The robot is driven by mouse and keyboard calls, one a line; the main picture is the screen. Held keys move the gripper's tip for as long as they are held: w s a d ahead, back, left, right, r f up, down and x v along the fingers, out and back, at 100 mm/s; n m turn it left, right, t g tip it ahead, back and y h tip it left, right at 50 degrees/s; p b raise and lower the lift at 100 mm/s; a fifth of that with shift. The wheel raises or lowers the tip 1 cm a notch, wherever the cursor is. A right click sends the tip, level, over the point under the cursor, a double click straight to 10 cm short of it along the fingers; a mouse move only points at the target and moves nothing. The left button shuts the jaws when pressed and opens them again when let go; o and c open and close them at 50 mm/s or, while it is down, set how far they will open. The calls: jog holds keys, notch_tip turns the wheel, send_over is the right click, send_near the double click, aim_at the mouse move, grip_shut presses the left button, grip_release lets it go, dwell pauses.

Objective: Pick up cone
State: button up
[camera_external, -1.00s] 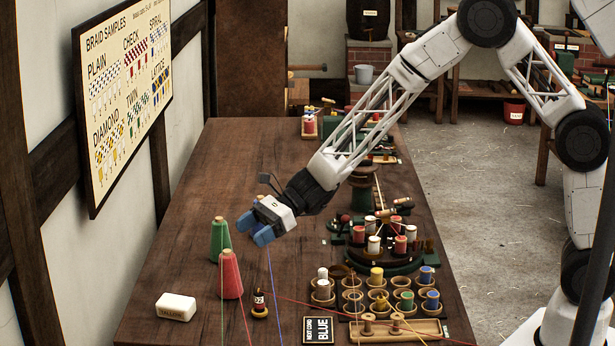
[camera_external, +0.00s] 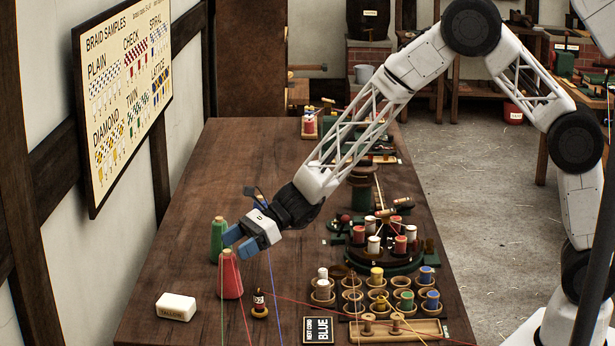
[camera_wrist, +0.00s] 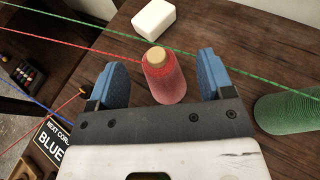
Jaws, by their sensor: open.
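A red thread cone (camera_external: 231,275) with a tan top stands upright near the left side of the wooden table. A green cone (camera_external: 218,240) stands just behind it. My gripper (camera_external: 237,241) is open, with blue fingers, close above and behind the red cone in the external view. In the wrist view, the red cone (camera_wrist: 163,77) shows between the two open blue fingers of my gripper (camera_wrist: 161,80). I cannot tell how far the fingers are from it. The green cone (camera_wrist: 291,113) lies in view to the right, outside the fingers.
A white tallow block (camera_external: 176,307) lies left of the red cone. Red, green and blue threads stretch near the cones. A "BLUE" sign (camera_external: 318,330) and several spools in cups are further right.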

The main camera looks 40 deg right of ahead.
aim_at(221, 256)
jog(key=shift+a, duration=0.15)
jog(key=shift+x, duration=2.55)
jog(key=shift+s+f, duration=0.1)
jog(key=shift+s, duration=0.05)
jog(key=shift+c, duration=0.3)
jog(key=c, duration=1.3)
jog(key=shift+r, duration=0.2)
notch_tip(221, 256, up, 28)
jog(key=shift+f, duration=0.2)
